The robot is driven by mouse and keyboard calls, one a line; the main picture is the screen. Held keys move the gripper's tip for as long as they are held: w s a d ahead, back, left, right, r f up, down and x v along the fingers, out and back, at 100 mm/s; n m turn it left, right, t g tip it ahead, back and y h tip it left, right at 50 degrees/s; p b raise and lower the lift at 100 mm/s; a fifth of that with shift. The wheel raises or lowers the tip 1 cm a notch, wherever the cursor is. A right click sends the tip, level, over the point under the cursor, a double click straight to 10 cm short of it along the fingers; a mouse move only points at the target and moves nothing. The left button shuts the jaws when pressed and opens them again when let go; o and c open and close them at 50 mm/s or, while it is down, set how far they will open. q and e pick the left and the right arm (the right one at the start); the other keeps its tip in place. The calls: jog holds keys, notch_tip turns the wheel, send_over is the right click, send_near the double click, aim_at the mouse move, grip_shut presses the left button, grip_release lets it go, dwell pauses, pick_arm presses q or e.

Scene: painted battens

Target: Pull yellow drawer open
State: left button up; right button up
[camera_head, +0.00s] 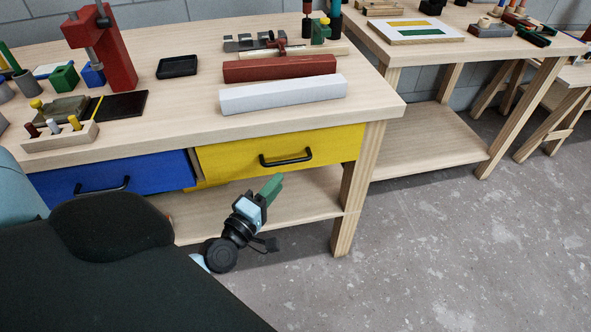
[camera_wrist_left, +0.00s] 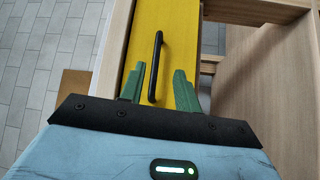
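The yellow drawer (camera_head: 334,144) is in the front of the workbench, with a black bar handle (camera_head: 286,158) across its face. It looks closed or nearly so. In the left wrist view the yellow drawer front (camera_wrist_left: 180,27) and its black handle (camera_wrist_left: 156,66) lie ahead of my fingers. My left gripper (camera_head: 272,187) has green fingers and is below and a little left of the handle in the head view. In the left wrist view its fingers (camera_wrist_left: 157,85) are apart, with the handle's near end appearing between them. I cannot tell whether they touch it. My right gripper is not in view.
A blue drawer (camera_head: 113,178) with a black handle is left of the yellow one. A workbench leg (camera_head: 356,190) stands at the right. A red batten (camera_head: 279,68) and a white batten (camera_head: 283,94) lie on the top. Open floor (camera_head: 450,250) is at the right.

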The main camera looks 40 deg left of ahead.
aim_at(291, 160)
pick_arm(q)
jog(key=shift+n, duration=0.3)
jog(key=shift+w+a+r, duration=0.2)
jog(key=shift+w+r, duration=0.05)
jog(key=shift+w, duration=1.15)
jog(key=shift+w+a+r, duration=0.15)
jog(key=shift+w+r, duration=0.1)
jog(key=shift+w, duration=1.15)
jog(key=shift+w+a+r, duration=0.2)
jog(key=shift+w+r, duration=0.05)
jog(key=shift+w, duration=1.15)
grip_shut()
